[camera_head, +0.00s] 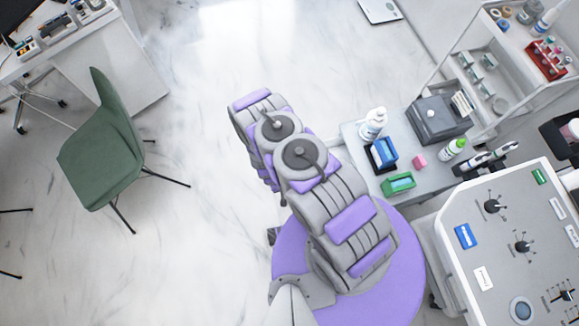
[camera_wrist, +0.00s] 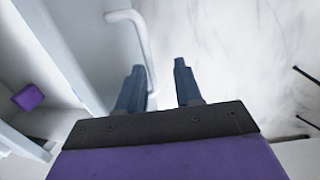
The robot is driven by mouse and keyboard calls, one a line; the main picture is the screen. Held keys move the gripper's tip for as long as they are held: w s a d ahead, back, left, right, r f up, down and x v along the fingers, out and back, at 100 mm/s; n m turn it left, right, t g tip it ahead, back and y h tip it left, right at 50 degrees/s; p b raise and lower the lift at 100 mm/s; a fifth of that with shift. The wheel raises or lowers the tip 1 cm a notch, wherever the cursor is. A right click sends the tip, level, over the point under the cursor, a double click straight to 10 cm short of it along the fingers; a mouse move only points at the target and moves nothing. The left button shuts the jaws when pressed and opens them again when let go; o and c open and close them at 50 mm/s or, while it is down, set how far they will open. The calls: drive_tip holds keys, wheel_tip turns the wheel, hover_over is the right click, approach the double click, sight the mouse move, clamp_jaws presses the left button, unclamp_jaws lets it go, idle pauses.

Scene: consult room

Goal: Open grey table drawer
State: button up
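The grey table (camera_head: 432,180) stands right of my arm in the head view, with several items on its top. Its drawer front is hidden there behind my arm. In the wrist view, a pale bent bar handle (camera_wrist: 141,42) sticks out beside a light grey panel (camera_wrist: 75,45), which looks like the drawer front. My gripper (camera_wrist: 158,82) is open, its two dark blue fingers spread apart. The handle's lower stretch shows between the fingers, close to the left one. I cannot tell whether they touch.
A white trolley (camera_head: 478,45) with bottles stands behind the table. A console with knobs (camera_head: 500,235) is at the right. A green chair (camera_head: 103,150) and a white desk (camera_head: 110,65) are at the left. The marble floor (camera_head: 205,130) between is clear.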

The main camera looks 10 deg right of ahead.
drive_tip(key=w+a+r+g+y, duration=0.1)
drive_tip(key=w+a+r+y, duration=0.15)
drive_tip(key=r, duration=1.95)
drive_tip(key=w+a+r+y, duration=0.1)
drive_tip(key=a+r, duration=0.2)
drive_tip(key=r, duration=1.8)
drive_tip(key=s+d+r, duration=0.6)
drive_tip(key=s+r, duration=0.4)
drive_tip(key=s+d+r+m+g+h, duration=0.1)
drive_tip(key=s+d+r, duration=0.5)
drive_tip(key=s+r, duration=0.5)
drive_tip(key=shift+d+r, duration=0.2)
drive_tip(key=shift+d, duration=0.05)
